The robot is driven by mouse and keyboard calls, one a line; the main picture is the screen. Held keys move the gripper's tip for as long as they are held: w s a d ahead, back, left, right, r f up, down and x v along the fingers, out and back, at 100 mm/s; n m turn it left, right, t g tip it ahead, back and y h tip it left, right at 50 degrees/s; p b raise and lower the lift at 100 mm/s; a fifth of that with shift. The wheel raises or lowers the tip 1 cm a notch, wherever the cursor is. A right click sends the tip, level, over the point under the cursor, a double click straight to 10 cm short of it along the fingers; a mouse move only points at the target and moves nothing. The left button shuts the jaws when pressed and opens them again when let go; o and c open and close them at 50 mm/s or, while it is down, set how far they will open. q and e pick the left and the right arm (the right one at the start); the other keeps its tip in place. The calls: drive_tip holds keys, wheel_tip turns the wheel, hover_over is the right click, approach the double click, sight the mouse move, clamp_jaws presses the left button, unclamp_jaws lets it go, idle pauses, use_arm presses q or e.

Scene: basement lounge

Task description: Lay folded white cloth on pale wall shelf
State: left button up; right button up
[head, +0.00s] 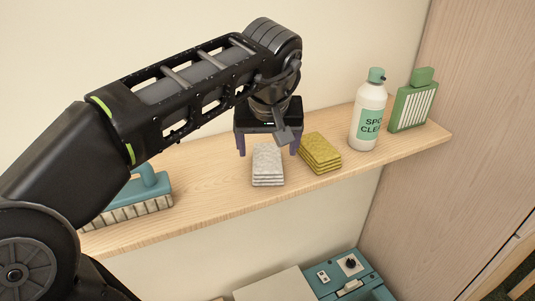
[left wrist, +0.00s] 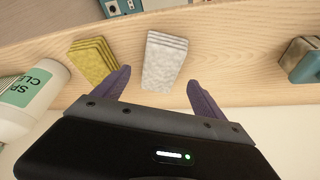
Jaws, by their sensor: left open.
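The folded white cloth (head: 268,166) lies flat on the pale wall shelf (head: 222,190), near its middle. It also shows in the left wrist view (left wrist: 164,62), beyond and between the open fingers. My left gripper (head: 268,150) is open and empty, just behind the cloth on the wall side. Its two purple fingers (left wrist: 160,88) are spread wider than the cloth, and nothing is between their tips that I can see being held. The shelf shows in the left wrist view too (left wrist: 230,60). My right gripper is not in view.
A folded yellow cloth (head: 320,153) lies just right of the white one. A spray cleaner bottle (head: 368,115) and a green brush-like item (head: 413,103) stand farther right. A teal scrubbing brush (head: 140,196) sits at left. A teal machine (head: 345,277) is below the shelf.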

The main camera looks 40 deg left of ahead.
sight(268, 167)
use_arm(q)
drive_tip(key=p+v, duration=0.2)
drive_tip(key=v, duration=0.3)
drive_tip(key=shift+w+a+r, duration=0.1)
drive_tip(key=shift+w+r, duration=0.05)
drive_tip(key=shift+s+r, duration=0.15)
drive_tip(key=shift+s, duration=0.1)
drive_tip(key=shift+p+v, duration=0.55)
drive_tip(key=shift+v, duration=0.3)
drive_tip(key=shift+w, duration=0.1)
